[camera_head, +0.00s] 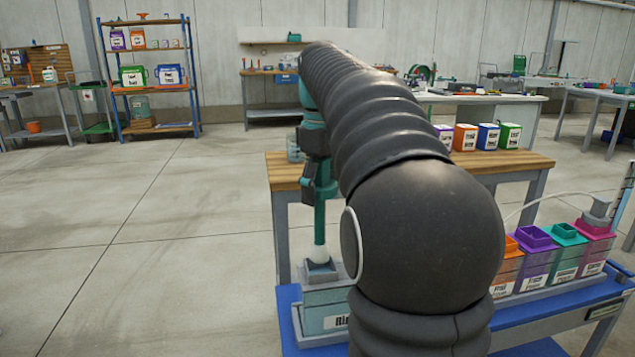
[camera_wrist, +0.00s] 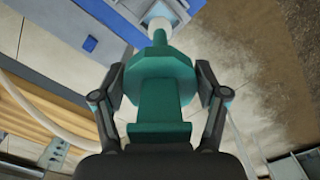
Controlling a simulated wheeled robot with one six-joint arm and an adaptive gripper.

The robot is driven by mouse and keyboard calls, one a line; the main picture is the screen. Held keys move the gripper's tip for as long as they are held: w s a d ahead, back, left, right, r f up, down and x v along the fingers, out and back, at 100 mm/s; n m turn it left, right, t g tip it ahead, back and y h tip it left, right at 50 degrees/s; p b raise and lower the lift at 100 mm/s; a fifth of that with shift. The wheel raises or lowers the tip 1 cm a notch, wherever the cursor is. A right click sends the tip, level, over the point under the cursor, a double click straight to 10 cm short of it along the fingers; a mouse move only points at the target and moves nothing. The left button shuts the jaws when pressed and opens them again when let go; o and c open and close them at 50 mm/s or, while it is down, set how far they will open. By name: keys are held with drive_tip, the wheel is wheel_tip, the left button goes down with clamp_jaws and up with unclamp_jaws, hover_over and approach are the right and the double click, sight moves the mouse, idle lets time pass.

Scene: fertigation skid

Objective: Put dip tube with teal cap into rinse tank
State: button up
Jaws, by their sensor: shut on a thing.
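The dip tube (camera_head: 320,222) with its teal cap hangs roughly upright below my gripper (camera_head: 318,172) in the head view. In the wrist view my gripper (camera_wrist: 163,88) is shut on the teal cap (camera_wrist: 165,75), one finger on each side. The white lower end of the tube (camera_head: 319,254) is at the grey square opening of the rinse tank (camera_head: 322,295), whose label is partly hidden by my arm. The wrist view shows the tube pointing at that opening (camera_wrist: 163,14). I cannot tell how far its end is inside.
Orange, purple, teal and magenta-topped tanks (camera_head: 535,262) stand at the right of the blue skid (camera_head: 290,312). A pale hose (camera_head: 545,197) runs to the magenta one. A wooden bench (camera_head: 515,162) with several labelled containers (camera_head: 487,136) is behind. Floor at left is clear.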

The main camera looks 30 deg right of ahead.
sight(321, 259)
drive_tip(key=shift+s+f+b, duration=0.1)
drive_tip(key=shift+f+b, duration=4.65)
drive_tip(key=shift+f, duration=3.55)
drive_tip(key=o, duration=1.2)
drive_tip(key=shift+f, duration=0.15)
drive_tip(key=shift+o, duration=0.2)
wheel_tip(321, 259, up, 12)
drive_tip(key=shift+r, duration=0.1)
